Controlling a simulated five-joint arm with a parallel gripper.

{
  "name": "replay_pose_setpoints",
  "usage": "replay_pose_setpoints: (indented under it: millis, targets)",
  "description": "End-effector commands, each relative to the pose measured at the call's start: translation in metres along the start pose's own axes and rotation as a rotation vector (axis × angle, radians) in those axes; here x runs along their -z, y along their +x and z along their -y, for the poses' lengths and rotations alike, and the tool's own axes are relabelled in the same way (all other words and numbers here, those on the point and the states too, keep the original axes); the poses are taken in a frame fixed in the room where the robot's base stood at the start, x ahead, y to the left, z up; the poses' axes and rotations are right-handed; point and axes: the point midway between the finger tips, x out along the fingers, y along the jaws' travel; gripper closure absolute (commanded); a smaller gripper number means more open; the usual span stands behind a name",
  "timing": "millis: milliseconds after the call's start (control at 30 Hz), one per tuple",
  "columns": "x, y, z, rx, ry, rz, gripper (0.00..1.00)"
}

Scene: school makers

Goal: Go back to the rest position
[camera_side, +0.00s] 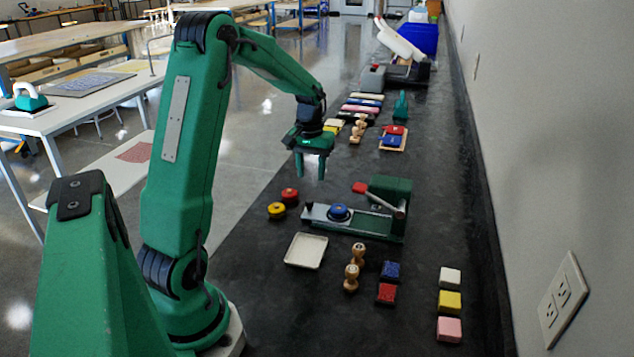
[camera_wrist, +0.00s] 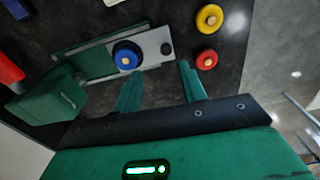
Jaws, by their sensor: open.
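My gripper (camera_side: 314,165) is open and empty, raised above the dark bench behind the green machine, fingers pointing down. In the wrist view its two green fingers (camera_wrist: 160,82) stand apart with nothing between them. The green machine (camera_side: 388,195) has a flat grey plate, and a blue round piece with a light knob (camera_side: 338,212) sits on it. The blue piece also shows in the wrist view (camera_wrist: 126,55), beyond the fingertips. The rest position itself is not marked in either view.
A red round piece (camera_side: 289,195) and a yellow one (camera_side: 276,210) lie left of the machine. A cream tray (camera_side: 306,251), wooden stamps (camera_side: 351,277) and coloured blocks (camera_side: 450,302) stand in front. More blocks and a small green tool (camera_side: 400,106) lie behind. A wall borders the right.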

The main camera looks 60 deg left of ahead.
Motion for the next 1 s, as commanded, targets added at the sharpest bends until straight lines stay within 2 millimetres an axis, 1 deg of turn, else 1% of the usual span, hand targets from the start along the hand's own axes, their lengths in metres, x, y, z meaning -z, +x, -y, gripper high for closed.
replay_pose_setpoints:
  millis: [33, 167, 300, 500, 700, 1000]
  targets:
    - [-0.006, -0.008, -0.007, -0.002, 0.02, -0.013, 0.59]
    - [-0.023, -0.03, -0.025, -0.01, 0.077, -0.049, 0.59]
    - [-0.047, -0.053, -0.044, -0.021, 0.147, -0.092, 0.59]
    - [-0.085, -0.082, -0.066, -0.039, 0.247, -0.152, 0.59]
    - [-0.126, -0.104, -0.081, -0.062, 0.345, -0.211, 0.59]
    - [-0.188, -0.125, -0.094, -0.103, 0.492, -0.3, 0.59]
